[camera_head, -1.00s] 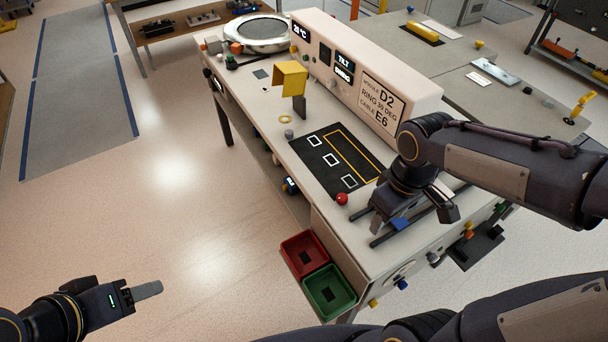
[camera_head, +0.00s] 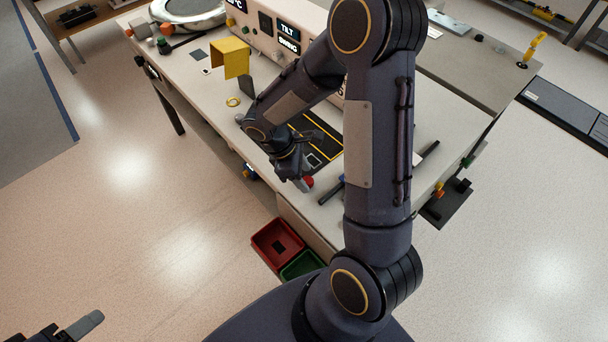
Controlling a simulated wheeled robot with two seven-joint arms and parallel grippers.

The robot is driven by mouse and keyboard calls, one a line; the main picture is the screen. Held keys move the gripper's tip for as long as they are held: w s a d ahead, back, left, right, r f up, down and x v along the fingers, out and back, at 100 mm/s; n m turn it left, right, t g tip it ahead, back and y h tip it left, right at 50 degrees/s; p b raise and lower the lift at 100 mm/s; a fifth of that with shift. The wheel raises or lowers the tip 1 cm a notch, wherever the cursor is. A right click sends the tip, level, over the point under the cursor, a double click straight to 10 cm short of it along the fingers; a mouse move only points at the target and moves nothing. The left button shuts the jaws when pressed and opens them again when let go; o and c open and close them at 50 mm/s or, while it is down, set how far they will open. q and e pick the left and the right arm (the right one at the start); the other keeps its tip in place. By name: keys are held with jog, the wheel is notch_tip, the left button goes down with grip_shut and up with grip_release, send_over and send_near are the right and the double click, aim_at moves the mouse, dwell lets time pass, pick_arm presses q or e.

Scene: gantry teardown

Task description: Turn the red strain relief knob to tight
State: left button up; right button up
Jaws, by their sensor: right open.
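The red knob (camera_head: 308,182) is a small round red ball near the front edge of the workbench (camera_head: 215,95), by the near corner of a black marked mat (camera_head: 331,131). My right gripper (camera_head: 301,184) points down at the knob's left side, very close to it. It is open, and part of the knob is hidden. I cannot tell whether the fingers touch the knob. My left gripper (camera_head: 84,323) is at the bottom left, over the floor and far from the bench. Its fingers show edge-on, so its opening is unclear.
A red bin (camera_head: 257,246) and a green bin (camera_head: 318,262) hang at the bench's front end. My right arm hides much of the display housing. Dark rails lie right of the knob.

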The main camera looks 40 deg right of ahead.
jog(key=shift+s+d+f, duration=0.15)
jog(key=shift+s+f, duration=0.05)
jog(key=shift+f, duration=0.4)
jog(key=c, duration=1)
